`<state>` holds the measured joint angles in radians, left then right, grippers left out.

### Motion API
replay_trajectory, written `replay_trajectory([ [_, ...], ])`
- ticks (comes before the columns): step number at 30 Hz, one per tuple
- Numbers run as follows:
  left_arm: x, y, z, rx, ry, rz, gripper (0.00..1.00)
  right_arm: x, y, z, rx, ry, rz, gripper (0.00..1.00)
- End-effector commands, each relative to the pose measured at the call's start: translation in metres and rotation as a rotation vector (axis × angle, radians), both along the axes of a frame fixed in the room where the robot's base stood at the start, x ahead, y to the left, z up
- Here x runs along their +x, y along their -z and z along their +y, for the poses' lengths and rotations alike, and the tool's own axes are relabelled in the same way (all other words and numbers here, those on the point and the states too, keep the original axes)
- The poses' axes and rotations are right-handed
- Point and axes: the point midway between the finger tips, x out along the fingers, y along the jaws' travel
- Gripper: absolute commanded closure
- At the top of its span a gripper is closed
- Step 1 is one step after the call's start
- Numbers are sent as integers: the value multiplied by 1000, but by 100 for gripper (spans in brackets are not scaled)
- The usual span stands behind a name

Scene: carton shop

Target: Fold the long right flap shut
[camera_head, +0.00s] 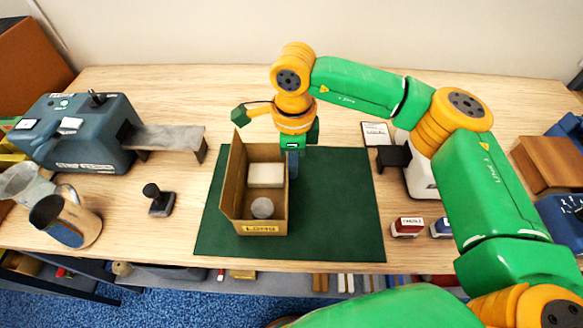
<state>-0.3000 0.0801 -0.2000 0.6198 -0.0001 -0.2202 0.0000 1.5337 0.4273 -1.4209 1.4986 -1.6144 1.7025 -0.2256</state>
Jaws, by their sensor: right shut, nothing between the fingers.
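The open brown carton (228,200) stands on a dark green mat (340,205), with a yellow label reading "LONG" on its front. A white block (266,175) and a grey round item (262,208) lie inside it. Its left side rises high, like a raised flap. I cannot clearly make out the long right flap; my gripper covers part of the right side. My right gripper (292,166) is shut and empty, pointing down at the carton's right edge toward the back. I cannot tell whether it touches the cardboard. My left gripper is out of view.
A dark tape machine (85,135) with a grey ledge stands at left, near metal jugs (75,218) and a black-handled stamp (158,199). Red (407,227) and blue (441,228) stamps sit right of the mat. The mat's right part is clear.

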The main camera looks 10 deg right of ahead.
Motion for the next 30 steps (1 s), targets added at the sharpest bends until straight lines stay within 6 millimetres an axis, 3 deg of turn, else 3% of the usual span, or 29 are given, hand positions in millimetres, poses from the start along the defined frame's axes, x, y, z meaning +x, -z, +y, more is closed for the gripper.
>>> replay_trajectory([
  [30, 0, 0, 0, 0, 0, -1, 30, 6, 0, 23, 0, 1, 0, 100],
])
